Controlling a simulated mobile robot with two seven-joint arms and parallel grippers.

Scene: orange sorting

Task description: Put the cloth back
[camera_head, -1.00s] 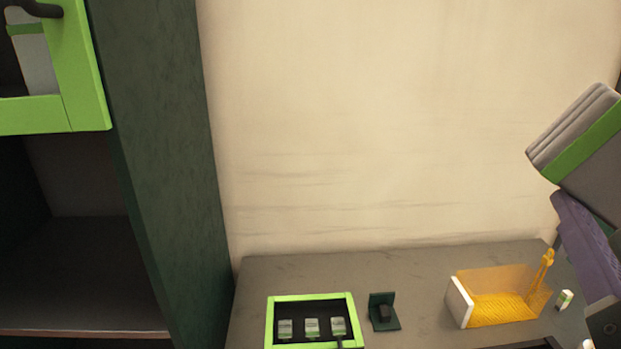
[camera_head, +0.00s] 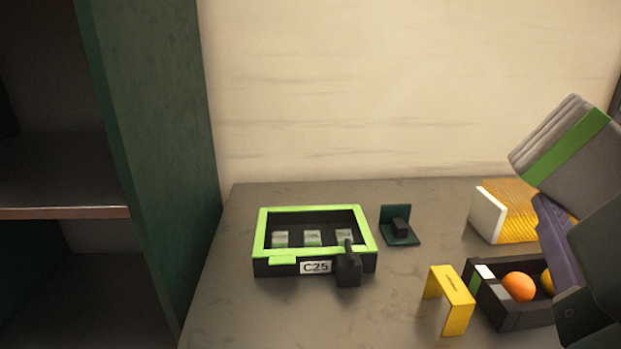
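A thick grey layered bundle with a green band (camera_head: 570,145), which looks like the folded cloth, is tilted in the air at the right of the head view. My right gripper (camera_head: 556,232) comes in from the right edge below it, with a purple ribbed part showing. The bundle appears to be held in it, though the grip itself is mostly hidden by the bundle and my arm. My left gripper is not in view.
A green-rimmed case (camera_head: 315,255) labelled C25 sits on the grey table (camera_head: 240,325), beside a small dark green stand (camera_head: 400,228). A dark shelf unit (camera_head: 155,130) stands left.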

